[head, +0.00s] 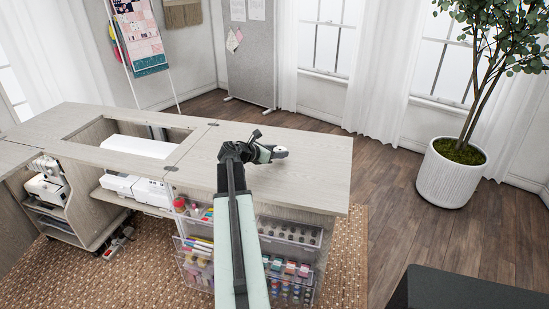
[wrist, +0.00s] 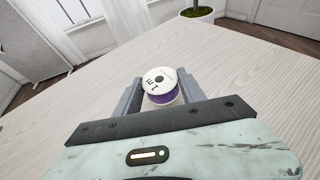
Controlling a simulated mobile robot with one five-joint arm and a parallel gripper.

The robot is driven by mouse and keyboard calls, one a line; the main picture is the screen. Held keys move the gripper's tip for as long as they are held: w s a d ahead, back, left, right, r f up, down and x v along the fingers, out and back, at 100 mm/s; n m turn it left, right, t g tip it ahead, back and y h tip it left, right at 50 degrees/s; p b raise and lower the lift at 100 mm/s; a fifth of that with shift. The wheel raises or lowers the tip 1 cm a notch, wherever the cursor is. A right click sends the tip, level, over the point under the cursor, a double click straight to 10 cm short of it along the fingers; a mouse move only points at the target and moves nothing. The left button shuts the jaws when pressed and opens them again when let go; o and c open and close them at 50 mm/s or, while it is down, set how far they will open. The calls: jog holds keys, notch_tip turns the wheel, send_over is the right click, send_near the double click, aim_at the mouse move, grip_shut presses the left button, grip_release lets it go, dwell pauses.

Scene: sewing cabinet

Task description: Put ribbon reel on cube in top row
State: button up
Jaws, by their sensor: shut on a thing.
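The ribbon reel (wrist: 160,78) has a white round face with dark lettering and a dark centre hole, and purple ribbon below it. It sits between the two grey fingers of my gripper (wrist: 161,88), which is shut on it. In the head view, the reel (head: 281,151) shows small and pale at the tip of my gripper (head: 271,153), over the right part of the cabinet top (head: 315,175). I cannot tell whether the reel touches the surface. I cannot make out a cube or a row of cubes in either view.
The cabinet top around the gripper is clear. An opening with a white machine (head: 140,146) lies to the left. Clear bins (head: 290,232) with spools and bottles hang at the cabinet front, below my arm. A potted tree (head: 452,172) stands at the right on the wooden floor.

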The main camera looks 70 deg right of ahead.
aim_at(279, 163)
jog(key=shift+d, duration=0.3)
jog(key=f+b, duration=0.4)
jog(key=shift+s+d, duration=0.15)
jog(key=shift+d, duration=0.2)
jog(key=shift+w+a+r, duration=0.15)
jog(key=shift+w+r, duration=0.05)
jog(key=shift+w, duration=0.2)
jog(key=shift+f, duration=0.15)
jog(key=o, duration=1.5)
